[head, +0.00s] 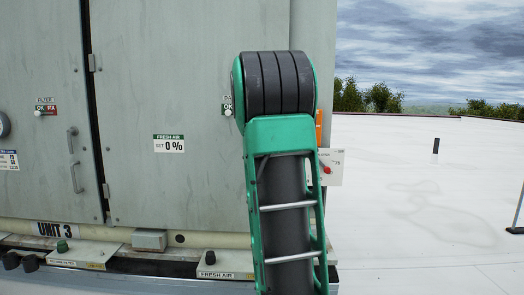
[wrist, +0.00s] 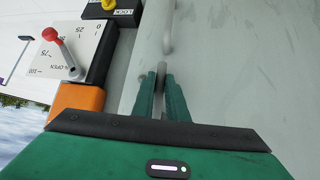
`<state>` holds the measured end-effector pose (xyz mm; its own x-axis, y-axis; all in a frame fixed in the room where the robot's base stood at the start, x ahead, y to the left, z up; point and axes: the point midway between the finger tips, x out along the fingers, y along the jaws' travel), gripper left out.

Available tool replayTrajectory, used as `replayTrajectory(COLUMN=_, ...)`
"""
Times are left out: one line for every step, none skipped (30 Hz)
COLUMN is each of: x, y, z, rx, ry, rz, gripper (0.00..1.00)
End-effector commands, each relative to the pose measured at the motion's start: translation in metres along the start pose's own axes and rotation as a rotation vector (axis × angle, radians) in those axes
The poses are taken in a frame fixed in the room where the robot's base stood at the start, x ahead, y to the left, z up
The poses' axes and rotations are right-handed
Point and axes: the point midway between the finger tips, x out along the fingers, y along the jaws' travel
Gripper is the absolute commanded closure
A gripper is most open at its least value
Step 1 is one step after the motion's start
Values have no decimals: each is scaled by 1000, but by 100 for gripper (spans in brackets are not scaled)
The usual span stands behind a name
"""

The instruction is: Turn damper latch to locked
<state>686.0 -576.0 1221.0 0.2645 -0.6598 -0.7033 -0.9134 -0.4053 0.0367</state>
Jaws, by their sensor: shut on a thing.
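In the wrist view, a yellow knob (wrist: 108,5), likely the damper latch, sits on a black block (wrist: 112,17) marked LOCK, cut off by the top edge. Its full position cannot be told. In the head view my arm hides my gripper and the latch.
A red-knobbed lever (wrist: 62,52) stands on a white 0-to-100 scale plate (wrist: 84,38); its red knob shows in the head view (head: 326,169). An orange block (wrist: 76,102) is left of my fingers. Grey cabinet doors (head: 160,60) fill the left; open white roof (head: 420,190) lies right.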

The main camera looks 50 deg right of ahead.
Motion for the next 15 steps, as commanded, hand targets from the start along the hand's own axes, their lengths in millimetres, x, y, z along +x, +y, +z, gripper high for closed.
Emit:
replayTrajectory(x=-1, y=-1, z=-2, rx=-3, ry=4, rz=-3, gripper=100)
replayTrajectory(x=-1, y=-1, z=-2, rx=-3, ry=4, rz=-3, gripper=100)
replayTrajectory(x=-1, y=-1, z=-2, rx=-3, ry=5, rz=-3, gripper=100)
replayTrajectory(x=-1, y=-1, z=-2, rx=-3, ry=5, rz=-3, gripper=82)
replayTrajectory(x=-1, y=-1, z=-2, rx=-3, ry=5, rz=-3, gripper=75)
replayTrajectory(x=-1, y=-1, z=-2, rx=-2, ry=5, rz=-3, gripper=69)
replayTrajectory(x=-1, y=-1, z=-2, rx=-2, ry=4, rz=-3, gripper=69)
replayTrajectory(x=-1, y=-1, z=-1, rx=-2, ry=4, rz=-3, gripper=69)
replayTrajectory(x=-1, y=-1, z=-1, rx=-1, ry=4, rz=-2, gripper=69)
replayTrajectory(x=-1, y=-1, z=-1, rx=-1, ry=3, rz=-2, gripper=69)
replayTrajectory(x=-1, y=0, z=-1, rx=-1, ry=3, rz=-2, gripper=69)
replayTrajectory(x=0, y=0, z=-1, rx=-1, ry=3, rz=-2, gripper=69)
replayTrajectory(x=0, y=0, z=-1, rx=-1, ry=3, rz=-2, gripper=69)
replayTrajectory(x=-1, y=0, z=-1, rx=-1, ry=3, rz=-2, gripper=69)
replayTrajectory(x=-1, y=0, z=-1, rx=0, ry=3, rz=-2, gripper=69)
